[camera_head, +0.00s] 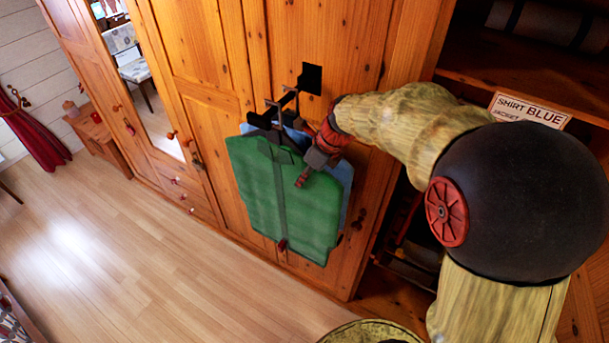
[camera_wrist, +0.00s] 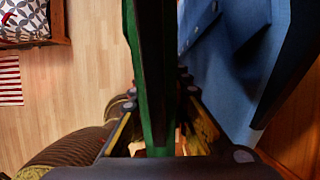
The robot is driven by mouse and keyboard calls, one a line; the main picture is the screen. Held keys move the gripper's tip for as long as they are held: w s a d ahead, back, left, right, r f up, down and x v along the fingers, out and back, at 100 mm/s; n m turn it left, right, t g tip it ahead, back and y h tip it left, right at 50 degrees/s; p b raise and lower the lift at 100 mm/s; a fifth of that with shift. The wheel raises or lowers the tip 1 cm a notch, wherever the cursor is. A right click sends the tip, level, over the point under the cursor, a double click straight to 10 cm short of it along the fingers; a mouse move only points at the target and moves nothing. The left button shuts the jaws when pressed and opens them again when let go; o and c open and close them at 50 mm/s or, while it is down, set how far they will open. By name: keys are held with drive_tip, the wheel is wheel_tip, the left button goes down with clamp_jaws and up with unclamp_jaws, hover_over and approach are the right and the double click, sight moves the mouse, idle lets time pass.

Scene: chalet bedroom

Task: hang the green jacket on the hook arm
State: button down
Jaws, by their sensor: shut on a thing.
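The green jacket (camera_head: 270,195) is flat and hangs upright in front of the wardrobe, with a dark hanger piece (camera_head: 262,121) at its top. My gripper (camera_head: 305,175) is at its upper right side; in the wrist view the jacket (camera_wrist: 157,120) shows edge-on, pinched between the fingers. The hook arm (camera_head: 288,98) sticks out from a black plate (camera_head: 311,78) on the wardrobe front, close to the hanger top. I cannot tell whether the green jacket's hanger rests on it. A blue jacket (camera_head: 343,172) hangs behind the green one and fills the wrist view's right side (camera_wrist: 225,70).
The wooden wardrobe (camera_head: 200,45) stands behind the jackets. An open shelf section at right bears a label (camera_head: 530,110) reading "SHIRT BLUE" with "JACKET" below. A mirror door (camera_head: 140,75) and a small bedside table (camera_head: 97,138) are at left. The floor (camera_head: 130,240) in front is clear.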

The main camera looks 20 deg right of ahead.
idle(0.3)
drive_tip(key=c, duration=1.6)
unclamp_jaws()
drive_tip(key=shift+f, duration=0.1)
